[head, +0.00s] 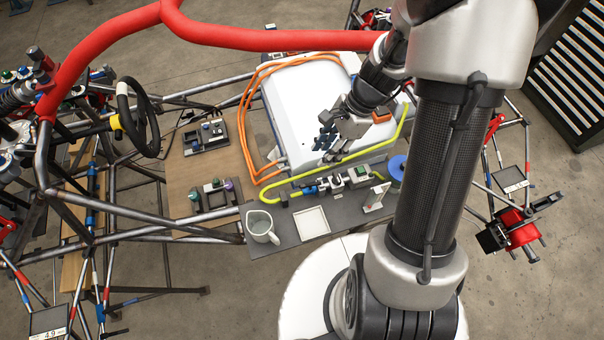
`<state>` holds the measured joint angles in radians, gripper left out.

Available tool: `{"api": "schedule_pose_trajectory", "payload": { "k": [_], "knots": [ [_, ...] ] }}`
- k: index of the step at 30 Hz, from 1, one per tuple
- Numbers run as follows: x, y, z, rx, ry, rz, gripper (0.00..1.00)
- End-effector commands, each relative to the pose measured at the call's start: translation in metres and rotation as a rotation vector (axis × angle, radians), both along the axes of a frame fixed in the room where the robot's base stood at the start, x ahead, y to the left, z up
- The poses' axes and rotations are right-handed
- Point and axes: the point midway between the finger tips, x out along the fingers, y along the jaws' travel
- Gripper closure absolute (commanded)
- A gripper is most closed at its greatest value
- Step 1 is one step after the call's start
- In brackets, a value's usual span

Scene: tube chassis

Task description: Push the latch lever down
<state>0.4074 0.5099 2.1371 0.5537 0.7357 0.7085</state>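My gripper (326,141) hangs over the front part of the white box (295,92), its dark fingers pointing to the lower left. Its fingers are small here, and I cannot tell whether they are open or shut, or whether they touch the box. I cannot make out the latch lever for certain. A small orange block (381,117) sits at the box's right side, close to my gripper. A small white upright piece with a red mark (375,198) stands on the grey shelf (270,204) in front of the box. My arm hides part of this area.
Orange cables (247,122) run along the box's left side. A yellow-green hose (330,165) and a row of fittings (343,180) lie in front. A pitcher (261,226), white tray (311,222) and blue spool (397,169) are nearby. A red tube (270,40) crosses behind.

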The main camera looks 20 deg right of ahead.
Motion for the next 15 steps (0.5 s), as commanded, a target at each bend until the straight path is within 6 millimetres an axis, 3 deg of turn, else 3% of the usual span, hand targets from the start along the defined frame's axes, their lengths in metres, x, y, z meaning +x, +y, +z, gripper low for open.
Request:
{"api": "schedule_pose_trajectory", "payload": {
  "k": [15],
  "knots": [
    [-0.002,0.044,-0.106,0.001,0.004,0.006,0.70]
  ]
}}
